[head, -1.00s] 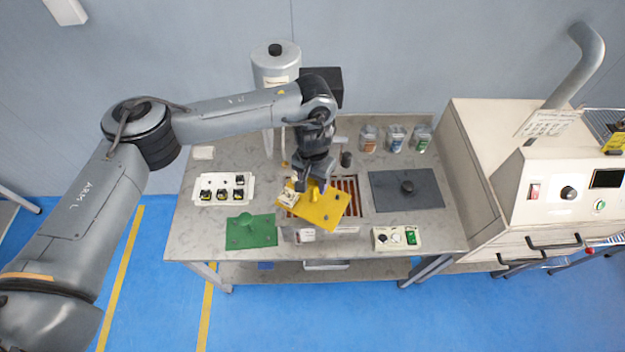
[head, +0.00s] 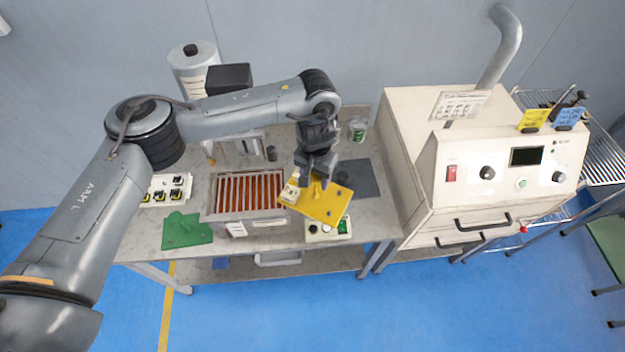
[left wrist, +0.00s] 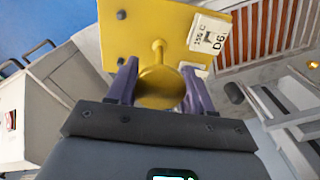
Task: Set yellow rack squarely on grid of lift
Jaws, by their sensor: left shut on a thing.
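My left gripper (head: 315,182) is shut on the knobbed post of the yellow rack (head: 325,207) and holds it up above the bench, turned askew to the bench edges. In the left wrist view the rack (left wrist: 135,35) hangs by its round yellow knob between my two purple fingers (left wrist: 161,88). A white label marked D6 lies at its corner. The lift's grid (head: 248,180), pale bars over a reddish-brown inside, is left of the rack, with nothing on it. The grid also shows at upper right in the left wrist view (left wrist: 268,40). My right gripper is out of view.
A green plate (head: 186,232) and a white tray of small black parts (head: 168,190) are left of the grid. A dark grey plate (head: 360,178) lies behind the rack. A small control box (head: 328,230) sits at the front edge. A beige machine (head: 470,170) stands at right.

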